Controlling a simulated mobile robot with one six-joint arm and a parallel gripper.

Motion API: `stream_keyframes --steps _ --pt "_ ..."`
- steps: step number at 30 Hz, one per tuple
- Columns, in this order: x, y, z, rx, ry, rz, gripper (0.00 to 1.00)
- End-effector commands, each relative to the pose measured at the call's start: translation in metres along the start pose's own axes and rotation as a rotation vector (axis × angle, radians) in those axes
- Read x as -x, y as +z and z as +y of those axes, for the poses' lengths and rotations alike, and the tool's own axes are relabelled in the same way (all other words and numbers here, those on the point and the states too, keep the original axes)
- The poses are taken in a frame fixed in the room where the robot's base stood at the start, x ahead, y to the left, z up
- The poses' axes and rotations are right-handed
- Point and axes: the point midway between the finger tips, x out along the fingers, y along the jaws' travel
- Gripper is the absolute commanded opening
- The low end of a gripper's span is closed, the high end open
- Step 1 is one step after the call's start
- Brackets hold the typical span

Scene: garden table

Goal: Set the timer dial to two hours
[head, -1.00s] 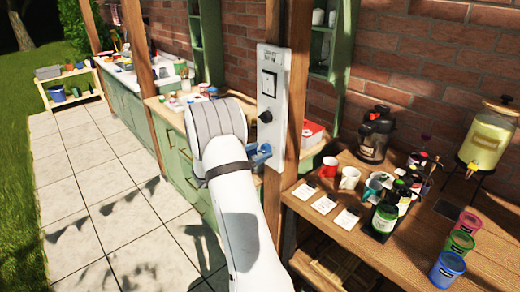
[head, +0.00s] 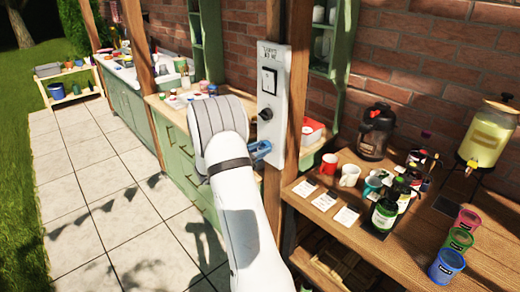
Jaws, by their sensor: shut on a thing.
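A pale control panel (head: 280,135) is fixed upright on a wooden post, with a label at its top. It carries a square switch (head: 269,80) and a dark round knob (head: 265,114) below that. My gripper (head: 262,150), with blue fingers, is at the panel's lower part, below the dark knob. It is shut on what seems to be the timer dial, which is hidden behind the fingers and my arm. The dial's marks and setting cannot be read from here.
A wooden table (head: 320,218) at the right holds cards, mugs, bottles, a dark jug (head: 374,130), a drink dispenser (head: 489,138) and coloured cups. Green cabinets line the wall behind my arm. The tiled floor (head: 95,200) at the left is clear.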

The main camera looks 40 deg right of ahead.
Motion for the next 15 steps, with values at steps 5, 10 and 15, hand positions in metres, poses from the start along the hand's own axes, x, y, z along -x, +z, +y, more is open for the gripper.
stream_keyframes --steps 5,10,15 --pt "0.0010 -0.0013 0.0001 -0.034 0.000 0.000 0.14" --pt "0.0012 -0.0041 -0.0002 -0.115 0.000 0.004 0.14" --pt "0.0012 -0.0070 -0.0008 -0.247 0.000 0.014 0.14"
